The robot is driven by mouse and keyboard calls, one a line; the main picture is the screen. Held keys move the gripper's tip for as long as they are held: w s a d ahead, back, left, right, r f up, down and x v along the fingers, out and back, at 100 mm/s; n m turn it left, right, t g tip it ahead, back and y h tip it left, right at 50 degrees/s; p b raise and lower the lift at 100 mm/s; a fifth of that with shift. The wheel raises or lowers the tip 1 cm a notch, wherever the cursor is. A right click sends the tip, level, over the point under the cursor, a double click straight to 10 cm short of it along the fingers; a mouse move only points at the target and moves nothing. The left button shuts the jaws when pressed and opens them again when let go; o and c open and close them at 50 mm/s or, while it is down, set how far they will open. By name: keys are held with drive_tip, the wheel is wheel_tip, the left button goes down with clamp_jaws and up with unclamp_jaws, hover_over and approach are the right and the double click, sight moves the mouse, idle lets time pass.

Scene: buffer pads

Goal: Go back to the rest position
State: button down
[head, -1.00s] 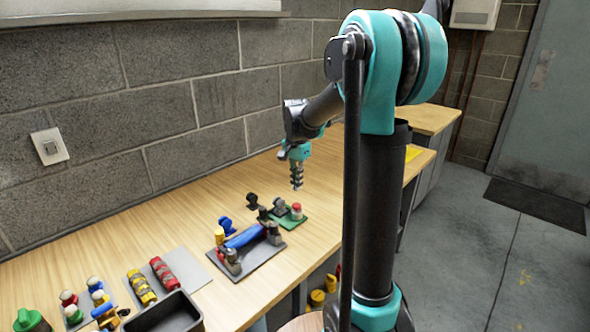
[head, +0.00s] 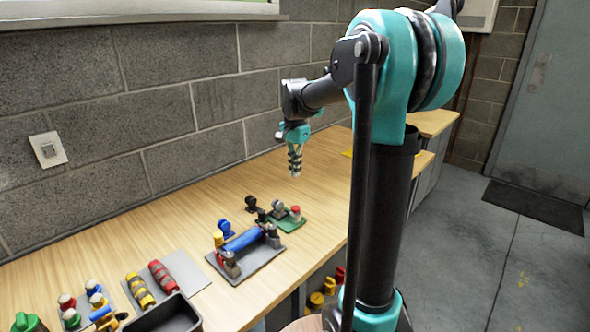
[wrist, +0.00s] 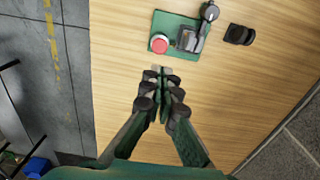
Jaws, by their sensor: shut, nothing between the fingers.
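My gripper (head: 295,172) hangs above the wooden bench, beyond the fixtures in the head view, fingers pointing down. In the wrist view my gripper (wrist: 160,76) has its fingertips together with nothing between them. A green plate (wrist: 172,36) with a red button (wrist: 159,43) and a grey clamp-like part lies on the bench ahead of the fingertips, apart from them. The green plate also shows in the head view (head: 291,225).
A grey plate holding a blue cylinder (head: 245,240) sits nearer on the bench. Yellow (head: 140,290) and red (head: 163,277) rollers lie on a grey sheet. A dark tray (head: 165,315) stands at the front. The block wall runs behind the bench; bare wood (head: 330,165) surrounds the gripper.

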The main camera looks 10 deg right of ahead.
idle(0.3)
drive_tip(key=s+d+f+n+t, duration=0.1)
drive_tip(key=s+f+n, duration=0.2)
drive_tip(key=s+f, duration=0.2)
drive_tip(key=s+d+f+n+t, duration=0.1)
drive_tip(key=s+f+n, duration=0.3)
drive_tip(key=s, duration=0.6)
drive_tip(key=s+d+f+n+t, duration=0.1)
drive_tip(key=s+f+n+t, duration=0.1)
drive_tip(key=s+f, duration=0.6)
drive_tip(key=shift+s+d+f+n, duration=0.1)
drive_tip(key=shift+s+f+n, duration=0.2)
drive_tip(key=shift+n, duration=0.6)
drive_tip(key=c, duration=2.2)
unclamp_jaws()
drive_tip(key=shift+r, duration=0.1)
